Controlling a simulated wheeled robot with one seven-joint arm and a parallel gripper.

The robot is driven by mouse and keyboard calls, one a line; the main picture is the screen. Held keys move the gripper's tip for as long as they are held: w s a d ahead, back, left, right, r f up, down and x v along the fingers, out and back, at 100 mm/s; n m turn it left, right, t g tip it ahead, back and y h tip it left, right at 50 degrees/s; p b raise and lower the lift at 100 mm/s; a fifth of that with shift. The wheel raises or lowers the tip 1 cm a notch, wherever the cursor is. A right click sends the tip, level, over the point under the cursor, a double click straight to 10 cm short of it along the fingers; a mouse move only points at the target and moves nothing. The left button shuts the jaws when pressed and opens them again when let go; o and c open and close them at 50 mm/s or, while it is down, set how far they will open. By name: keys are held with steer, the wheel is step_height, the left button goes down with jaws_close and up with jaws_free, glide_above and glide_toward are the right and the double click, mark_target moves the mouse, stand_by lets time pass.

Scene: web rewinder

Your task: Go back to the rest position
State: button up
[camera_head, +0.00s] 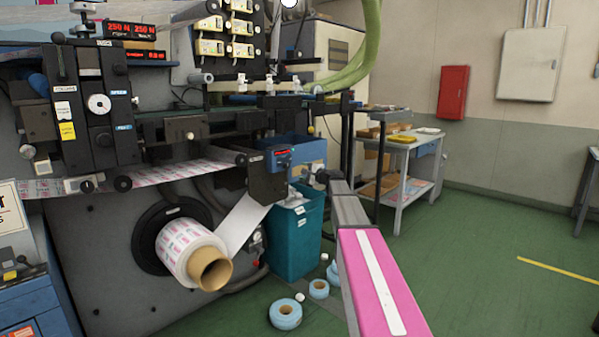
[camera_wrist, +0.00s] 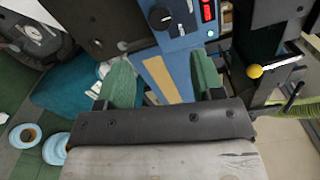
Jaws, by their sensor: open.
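My gripper (camera_wrist: 162,80) is open, with its two green fingers apart and nothing seen held between them. In the head view it (camera_head: 314,178) is small and partly hidden at the far end of my outstretched arm, close to the right end of the rewinder (camera_head: 100,265). A blue control box (camera_wrist: 180,22) with a dark knob and red display lies just beyond the fingers. It also shows in the head view (camera_head: 279,158). I cannot tell whether the fingers touch it.
A printed label roll (camera_head: 182,250) on a brown core sticks out of the machine. A teal bin (camera_head: 293,240) stands below my gripper, with blue rolls (camera_head: 286,314) on the floor beside it. A work table (camera_head: 415,147) stands behind. Green floor at right is mostly clear.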

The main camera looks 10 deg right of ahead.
steer(key=s+a+f+n+g+h, duration=0.2)
steer(key=s+a+f+n+g, duration=0.25)
steer(key=s+f, duration=0.75)
steer(key=s+a+f+n+g+h, duration=0.1)
steer(key=s+a+f+n+g, duration=0.3)
steer(key=s+f, duration=0.8)
steer(key=s+d+f+n+g+h, duration=0.1)
steer(key=s+f, duration=0.4)
steer(key=s, duration=0.7)
steer(key=s+f+n+g+h, duration=0.3)
steer(key=s+f+g+h, duration=0.2)
steer(key=s, duration=0.7)
steer(key=shift+d+f+h, duration=0.4)
steer(key=shift+f+h, duration=0.15)
steer(key=shift+h, duration=0.25)
steer(key=shift+n, duration=0.25)
